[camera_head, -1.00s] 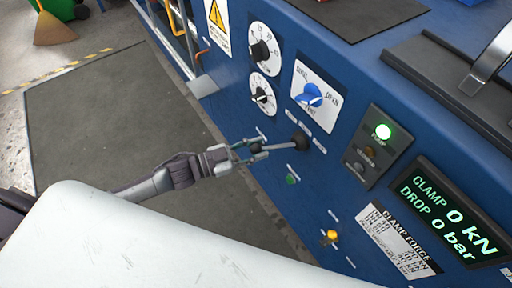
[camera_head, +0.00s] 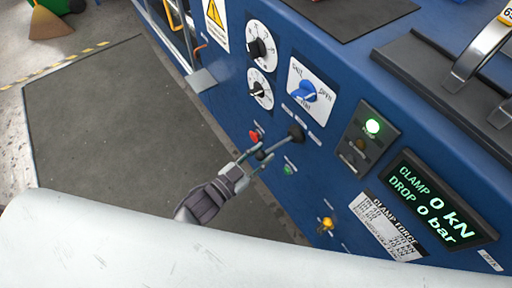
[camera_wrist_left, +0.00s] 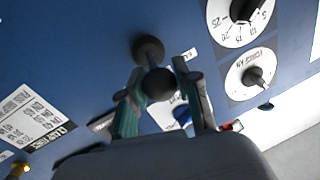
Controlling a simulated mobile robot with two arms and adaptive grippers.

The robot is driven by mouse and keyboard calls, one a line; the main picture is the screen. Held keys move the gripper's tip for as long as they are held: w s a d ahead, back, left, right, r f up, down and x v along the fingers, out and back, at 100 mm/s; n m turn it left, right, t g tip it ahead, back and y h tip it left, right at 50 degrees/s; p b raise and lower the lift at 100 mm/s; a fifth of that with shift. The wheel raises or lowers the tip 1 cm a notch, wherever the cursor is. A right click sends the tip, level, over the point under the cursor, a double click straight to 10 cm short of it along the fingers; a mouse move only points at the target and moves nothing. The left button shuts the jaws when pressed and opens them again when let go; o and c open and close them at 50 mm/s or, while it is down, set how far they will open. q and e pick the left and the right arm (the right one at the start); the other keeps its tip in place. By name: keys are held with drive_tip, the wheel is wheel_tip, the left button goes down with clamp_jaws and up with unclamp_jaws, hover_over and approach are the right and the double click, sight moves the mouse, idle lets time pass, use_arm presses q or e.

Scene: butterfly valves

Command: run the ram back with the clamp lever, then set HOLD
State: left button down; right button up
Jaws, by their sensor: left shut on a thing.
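The clamp lever has a black ball knob (camera_wrist_left: 160,86) on a thin shaft that comes out of a dark round boot (camera_head: 296,133) on the blue panel. My left gripper (camera_head: 263,155) is shut on the knob, with one finger on each side of it. In the head view the lever points left and down from its boot. The display (camera_head: 440,205) reads CLAMP 0 kN and DROP 0 bar. My right gripper is not in view.
A red button (camera_head: 255,135) and a green button (camera_head: 288,169) flank the lever closely. Two dials (camera_head: 261,48) sit upper left of it. A yellow knob (camera_head: 327,224) is lower down. Dark floor matting (camera_head: 110,130) lies left.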

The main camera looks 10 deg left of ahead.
use_arm(q)
drive_tip(key=shift+d, duration=0.1)
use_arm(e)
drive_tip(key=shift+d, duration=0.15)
use_arm(q)
drive_tip(key=c, duration=0.8)
unclamp_jaws()
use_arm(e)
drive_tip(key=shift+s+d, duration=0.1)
use_arm(q)
drive_tip(key=v, duration=1.2)
drive_tip(key=shift+s, duration=0.1)
